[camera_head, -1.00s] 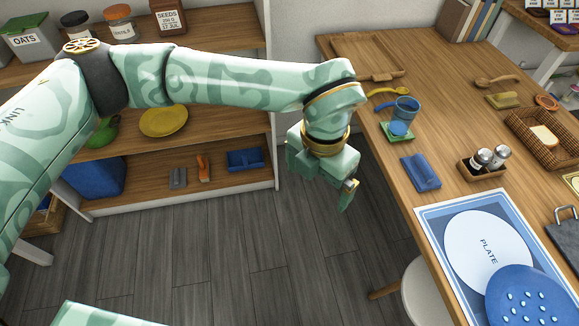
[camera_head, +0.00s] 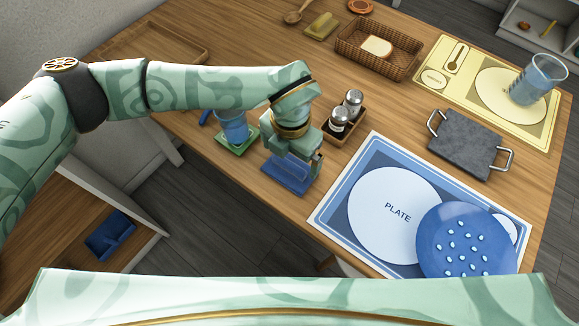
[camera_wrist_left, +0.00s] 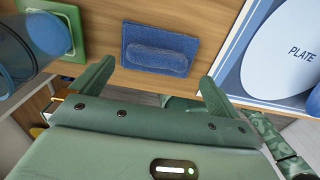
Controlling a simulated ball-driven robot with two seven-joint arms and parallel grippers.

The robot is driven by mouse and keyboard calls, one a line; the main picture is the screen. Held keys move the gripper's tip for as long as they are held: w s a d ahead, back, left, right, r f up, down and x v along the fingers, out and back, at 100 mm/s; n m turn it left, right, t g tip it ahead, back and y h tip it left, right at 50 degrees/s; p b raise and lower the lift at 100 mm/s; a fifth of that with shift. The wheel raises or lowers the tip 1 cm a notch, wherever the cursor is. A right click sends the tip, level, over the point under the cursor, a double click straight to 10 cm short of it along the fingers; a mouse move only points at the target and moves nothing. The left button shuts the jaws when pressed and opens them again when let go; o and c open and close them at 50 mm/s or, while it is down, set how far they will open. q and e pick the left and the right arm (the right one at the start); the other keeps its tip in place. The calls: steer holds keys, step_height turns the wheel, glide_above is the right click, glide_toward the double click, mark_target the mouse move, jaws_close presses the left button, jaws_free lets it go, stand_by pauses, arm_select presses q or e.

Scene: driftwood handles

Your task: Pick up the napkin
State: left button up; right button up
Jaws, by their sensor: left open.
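The napkin is a folded blue cloth (camera_head: 284,177) lying flat on the wooden table, left of the blue placemat. My left gripper (camera_head: 294,163) is over it in the head view and hides part of it. In the left wrist view the napkin (camera_wrist_left: 158,46) lies beyond the fingertips, roughly centred between them. My left gripper (camera_wrist_left: 157,74) is open there with nothing between its fingers. I cannot tell its exact height above the table. My right gripper is not in view.
A blue mug (camera_head: 233,127) stands close left of the gripper; a shaker caddy (camera_head: 345,128) is close right. A grey slab with handles (camera_head: 465,145) lies farther right.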

mark_target(289, 163)
arm_select(q)
steer(key=f, duration=0.3)
steer(key=shift+w+a+f+b, duration=0.1)
steer(key=shift+w+f+b, duration=0.1)
steer(key=shift+b, duration=0.2)
steer(key=shift+r, duration=0.1)
steer(key=shift+c, duration=0.9)
steer(key=c, duration=0.7)
steer(key=shift+c, duration=0.2)
